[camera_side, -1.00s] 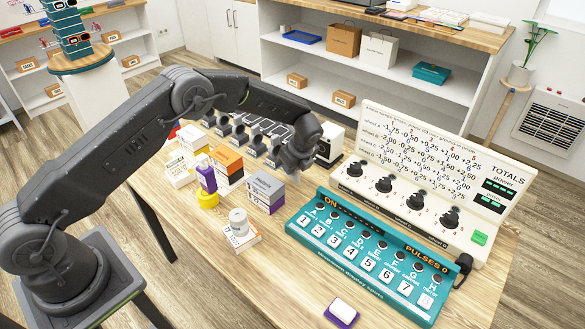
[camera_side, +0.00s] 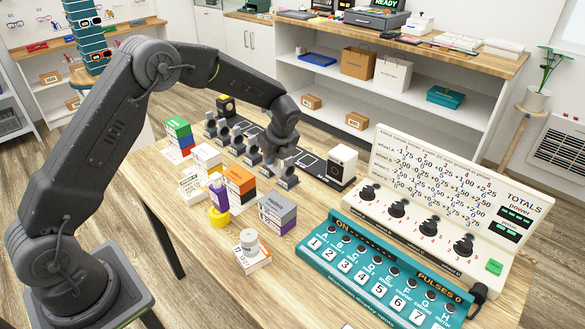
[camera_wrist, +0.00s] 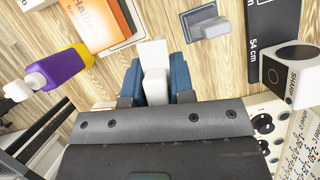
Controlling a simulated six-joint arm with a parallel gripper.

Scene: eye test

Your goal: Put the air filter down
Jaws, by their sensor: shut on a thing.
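My gripper (camera_wrist: 154,74) shows in the wrist view with its two blue fingers shut on a small white block-like piece (camera_wrist: 154,58). I cannot tell whether this piece is the air filter. In the side view my gripper (camera_side: 284,142) points down over the back of the table, near a row of small grey stands (camera_side: 237,145). Its fingers and the held piece cannot be made out clearly there, nor whether the piece touches the table. Nothing else in view can be named surely as the air filter.
A white box-shaped device (camera_side: 342,165) stands right of my gripper. Stacked cartons (camera_side: 238,184), a purple bottle (camera_side: 219,194) and a white jar (camera_side: 249,242) stand in front. A teal button panel (camera_side: 370,270) and a white dial panel (camera_side: 430,215) fill the right. Bare wood (camera_wrist: 110,72) lies around the piece.

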